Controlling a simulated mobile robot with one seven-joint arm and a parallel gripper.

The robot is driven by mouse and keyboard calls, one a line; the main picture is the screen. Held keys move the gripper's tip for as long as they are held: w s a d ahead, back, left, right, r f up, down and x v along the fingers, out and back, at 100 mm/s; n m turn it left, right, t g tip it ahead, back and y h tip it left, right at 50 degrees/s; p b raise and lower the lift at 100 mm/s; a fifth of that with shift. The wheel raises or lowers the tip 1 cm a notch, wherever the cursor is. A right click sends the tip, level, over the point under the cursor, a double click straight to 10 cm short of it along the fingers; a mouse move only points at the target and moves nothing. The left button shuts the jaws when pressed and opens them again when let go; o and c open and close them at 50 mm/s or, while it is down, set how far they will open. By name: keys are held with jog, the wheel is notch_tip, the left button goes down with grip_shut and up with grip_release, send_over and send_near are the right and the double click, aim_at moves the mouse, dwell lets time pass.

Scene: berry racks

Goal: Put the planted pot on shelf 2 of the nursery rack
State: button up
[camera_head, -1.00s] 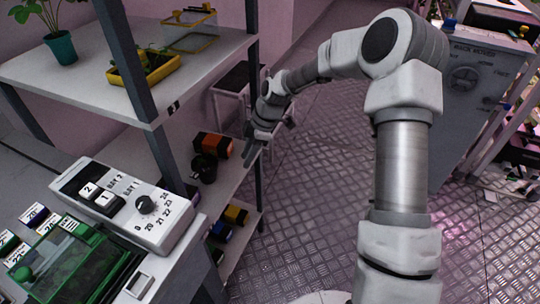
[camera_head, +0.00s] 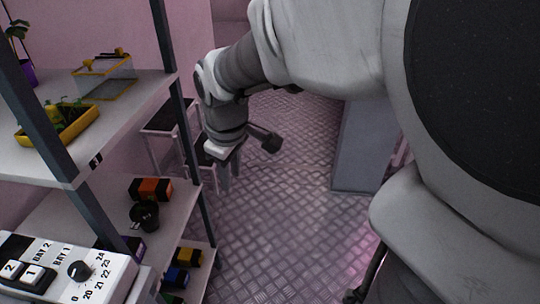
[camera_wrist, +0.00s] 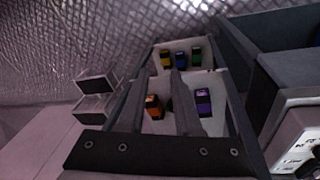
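A small black pot (camera_head: 145,215) stands on the rack's middle visible shelf; whether it holds a plant is unclear. A plant in a purple pot (camera_head: 25,72) stands on the upper shelf at the left edge, partly behind a post. The rack (camera_head: 183,128) has dark posts and pale shelves; I cannot read the shelf mark. My gripper (camera_head: 226,178) hangs right of the rack, apart from both pots. In the wrist view my gripper (camera_wrist: 164,122) has its two fingers apart with nothing held. A dark shape, perhaps the black pot, shows partly between them, on the shelf beyond.
A yellow tray of seedlings (camera_head: 62,126) and a clear yellow-edged box (camera_head: 105,77) are on the upper shelf. An orange-black box (camera_head: 150,189) sits behind the black pot. A control box (camera_head: 70,270) stands front left. The metal floor (camera_head: 285,215) right of the rack is clear.

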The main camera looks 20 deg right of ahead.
jog(key=s+d+r+m+t, duration=0.1)
jog(key=s+r+m+t, duration=0.2)
jog(key=s, duration=0.4)
jog(key=s+d+r+m, duration=0.2)
jog(key=s+r+m, duration=0.1)
jog(key=s+m, duration=0.25)
notch_tip(320, 180, up, 17)
jog(key=p, duration=1.7)
jog(key=shift+s, duration=0.35)
jog(key=shift+a+f+n, duration=0.1)
jog(key=shift+n, duration=0.15)
